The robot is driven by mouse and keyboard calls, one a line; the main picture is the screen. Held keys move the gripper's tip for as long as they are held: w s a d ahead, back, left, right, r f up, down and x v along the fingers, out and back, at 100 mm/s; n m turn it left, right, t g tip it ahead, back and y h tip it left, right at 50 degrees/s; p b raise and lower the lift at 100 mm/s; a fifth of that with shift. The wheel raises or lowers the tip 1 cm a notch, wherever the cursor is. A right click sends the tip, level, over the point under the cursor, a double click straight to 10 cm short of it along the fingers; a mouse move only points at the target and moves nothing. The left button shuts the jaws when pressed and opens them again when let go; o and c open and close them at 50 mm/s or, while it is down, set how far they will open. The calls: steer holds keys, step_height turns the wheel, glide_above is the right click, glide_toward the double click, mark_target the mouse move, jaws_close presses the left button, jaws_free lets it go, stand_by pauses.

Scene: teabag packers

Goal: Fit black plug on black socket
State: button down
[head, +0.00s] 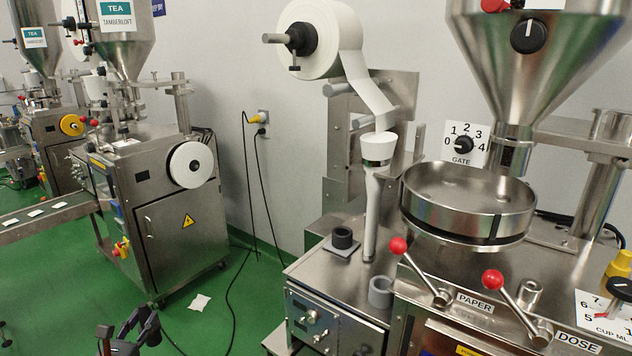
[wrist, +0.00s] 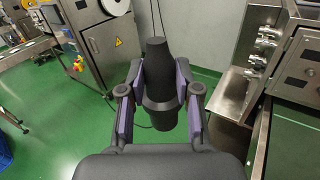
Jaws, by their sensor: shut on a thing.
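My gripper (wrist: 160,82) is shut on a black plug (wrist: 158,62), a stepped dark cylinder with a wider collar, held between purple-lined fingers. The plug points away from the wrist, with green floor beyond it. In the head view my gripper (head: 130,335) is at the bottom left, left of the near machine and apart from it; the plug is hard to make out there. Several round metal connectors sit on the near machine's front panel (wrist: 265,42), right of my gripper in the wrist view. The panel also shows in the head view (head: 316,324). I cannot tell which is the black socket.
Another machine (head: 180,235) stands left. Black cables hang from a wall outlet (head: 262,128) to the floor. The green floor between machines is mostly clear.

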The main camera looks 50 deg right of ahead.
steer(key=d+r+m+g+h+p, duration=0.15)
steer(key=d+r+g, duration=0.3)
steer(key=d, duration=0.95)
steer(key=d+r+m+g+h+p, duration=0.1)
steer(key=d+r+m+g+p, duration=0.3)
steer(key=d, duration=1)
steer(key=s+d+r+m+g, duration=0.1)
steer(key=s+d+r, duration=0.3)
steer(key=d, duration=0.4)
steer(key=s+d+r+m+g, duration=0.2)
steer(key=s+d+r+g, duration=0.1)
steer(key=s+d, duration=0.4)
steer(key=s+d+r+m+g, duration=0.1)
steer(key=s+d+r, duration=0.3)
steer(key=d, duration=0.6)
steer(key=shift+s+d+r+g+h+p, duration=0.15)
steer(key=shift+s+r+g+h+p, duration=0.25)
steer(key=shift+s+g, duration=0.25)
steer(key=shift+s, duration=0.1)
steer(key=shift+r, duration=0.1)
step_height(320, 180, down, 6)
steer(key=b, duration=0.3)
steer(key=shift+f+b, duration=1.35)
steer(key=shift+f, duration=1.45)
steer(key=c, duration=0.7)
jaws_free()
